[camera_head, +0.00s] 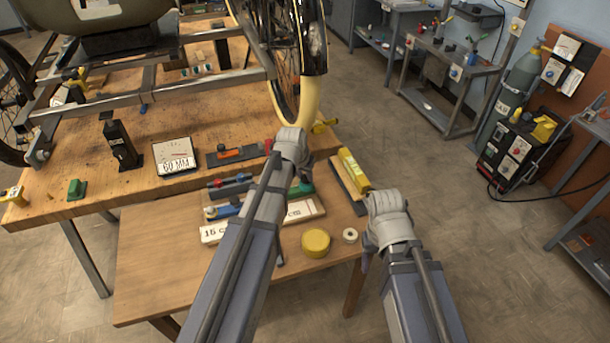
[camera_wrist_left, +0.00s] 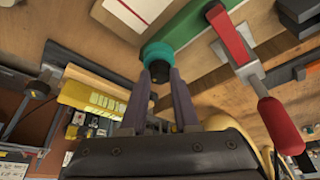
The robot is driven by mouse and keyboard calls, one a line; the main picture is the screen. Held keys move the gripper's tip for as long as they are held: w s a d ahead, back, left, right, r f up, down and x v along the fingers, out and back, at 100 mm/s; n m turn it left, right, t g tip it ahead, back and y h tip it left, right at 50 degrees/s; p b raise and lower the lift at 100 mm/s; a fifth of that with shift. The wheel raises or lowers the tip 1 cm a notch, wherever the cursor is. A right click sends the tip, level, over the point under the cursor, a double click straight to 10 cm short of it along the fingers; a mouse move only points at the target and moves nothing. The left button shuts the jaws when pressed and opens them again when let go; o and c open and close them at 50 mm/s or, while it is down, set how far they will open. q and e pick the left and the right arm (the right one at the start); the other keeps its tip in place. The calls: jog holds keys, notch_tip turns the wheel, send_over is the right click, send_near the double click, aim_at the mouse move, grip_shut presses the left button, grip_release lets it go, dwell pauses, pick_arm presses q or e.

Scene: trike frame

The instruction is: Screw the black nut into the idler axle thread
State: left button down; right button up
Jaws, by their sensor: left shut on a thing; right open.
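My left gripper (camera_head: 303,178) is over the small front table, its fingers mostly hidden behind its own wrist in the head view. In the left wrist view the left fingertips (camera_wrist_left: 160,78) are shut on a small dark piece, which looks like the black nut (camera_wrist_left: 159,71). A round teal-green thing (camera_wrist_left: 155,50) lies right beyond the fingertips; I cannot tell if they touch. The trike frame (camera_head: 200,84) of grey tubes stands on the workbench. I cannot make out the idler axle thread. My right gripper (camera_head: 368,262) is open and empty by the small table's right edge.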

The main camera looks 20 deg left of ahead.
pick_arm(q)
jog(key=m, duration=0.2)
jog(key=m+h, duration=0.1)
jog(key=m, duration=0.1)
jog(key=m+h, duration=0.1)
jog(key=shift+w+a+m+g, duration=0.25)
jog(key=shift+a+m+g, duration=0.05)
jog(key=shift+m, duration=0.1)
jog(key=m+g+h, duration=0.1)
jog(key=m, duration=0.3)
jog(key=c, duration=0.9)
grip_release()
jog(key=shift+o, duration=0.2)
jog(key=shift+s+d+n, duration=0.1)
jog(key=shift+s+n, duration=0.15)
jog(key=shift+n, duration=0.45)
jog(key=n+t+y, duration=0.1)
jog(key=n, duration=0.2)
jog(key=shift+d+n, duration=0.1)
jog(key=shift+n, duration=0.3)
jog(key=n+y, duration=0.1)
jog(key=n, duration=0.2)
jog(key=n+y, duration=0.1)
jog(key=n, duration=0.2)
jog(key=shift+d+n+t+y, duration=0.2)
jog(key=shift+n+t+y, duration=0.1)
jog(key=shift+t+y, duration=0.1)
